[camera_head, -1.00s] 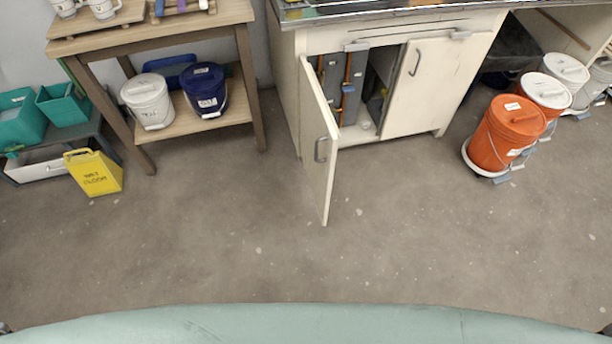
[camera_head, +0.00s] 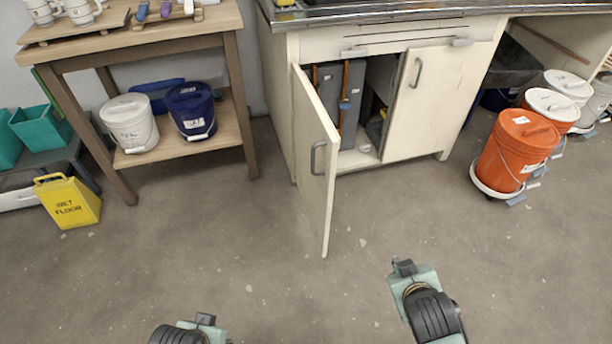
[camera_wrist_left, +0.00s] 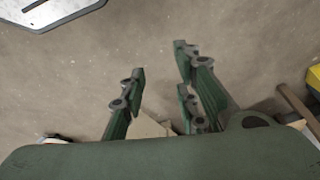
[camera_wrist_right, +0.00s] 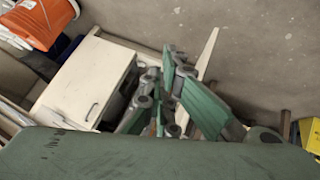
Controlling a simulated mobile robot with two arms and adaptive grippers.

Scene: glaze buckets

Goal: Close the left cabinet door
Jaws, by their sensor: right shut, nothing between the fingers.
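The left cabinet door (camera_head: 315,155) is cream with a grey handle (camera_head: 318,158) and stands wide open, swung out into the room. The cabinet (camera_head: 277,100) behind it shows grey and orange items inside; its right door (camera_head: 425,105) is shut. In the right wrist view, the open door (camera_wrist_right: 207,53) shows nearly edge-on beyond my right gripper (camera_wrist_right: 163,75), whose fingers are together and empty. My left gripper (camera_wrist_left: 156,82) has its fingers apart with nothing between them, over the floor. Both arms show low in the head view, apart from the door.
A wooden shelf table (camera_head: 133,160) with white and blue buckets stands left of the cabinet. An orange bucket (camera_head: 515,150) stands on a wheeled base at right. The floor before the cabinet is clear.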

